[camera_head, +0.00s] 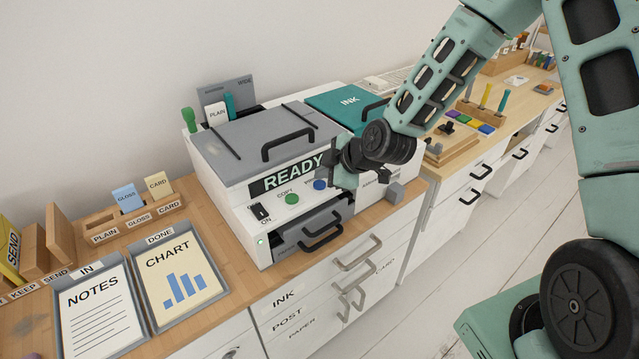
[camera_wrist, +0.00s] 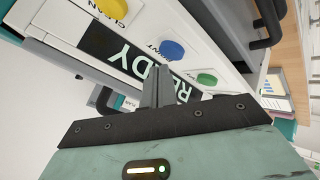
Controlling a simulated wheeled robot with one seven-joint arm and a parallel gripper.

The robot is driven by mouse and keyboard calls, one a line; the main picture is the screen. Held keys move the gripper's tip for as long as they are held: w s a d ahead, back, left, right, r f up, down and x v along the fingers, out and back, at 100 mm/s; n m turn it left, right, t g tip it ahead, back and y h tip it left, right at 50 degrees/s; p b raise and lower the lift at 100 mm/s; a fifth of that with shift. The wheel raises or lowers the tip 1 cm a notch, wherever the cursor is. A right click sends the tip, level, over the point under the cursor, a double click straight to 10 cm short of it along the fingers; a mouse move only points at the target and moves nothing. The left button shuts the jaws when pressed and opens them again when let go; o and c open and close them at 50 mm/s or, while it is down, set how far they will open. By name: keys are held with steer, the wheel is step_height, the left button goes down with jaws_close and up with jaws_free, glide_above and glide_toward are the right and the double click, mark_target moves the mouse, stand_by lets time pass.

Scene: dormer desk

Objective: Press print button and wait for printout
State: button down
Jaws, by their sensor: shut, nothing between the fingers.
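The printer (camera_head: 270,150) stands on the wooden desk, with a lit READY display (camera_head: 290,174) on its front. The blue print button (camera_head: 320,184) is right of the green copy button (camera_head: 291,198). In the wrist view, the blue button (camera_wrist: 172,50) lies between the yellow clean button (camera_wrist: 112,7) and the green one (camera_wrist: 207,78). My gripper (camera_wrist: 157,84) is shut and empty, its fingers in front of the panel close to the blue button. I cannot tell whether they touch. In the head view my wrist hides the panel's right part. No printed sheet shows in the front slot.
The IN tray (camera_head: 59,311) holds a NOTES sheet and the DONE tray (camera_head: 144,304) a CHART sheet, left of the printer. A card rack (camera_head: 130,220) stands behind them. A teal INK lid (camera_head: 345,101) is on the printer's right. Drawer handles (camera_head: 357,255) protrude below.

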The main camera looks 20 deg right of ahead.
steer(key=shift+f, duration=0.15)
steer(key=shift+f+b, duration=0.3)
steer(key=shift+b, duration=0.15)
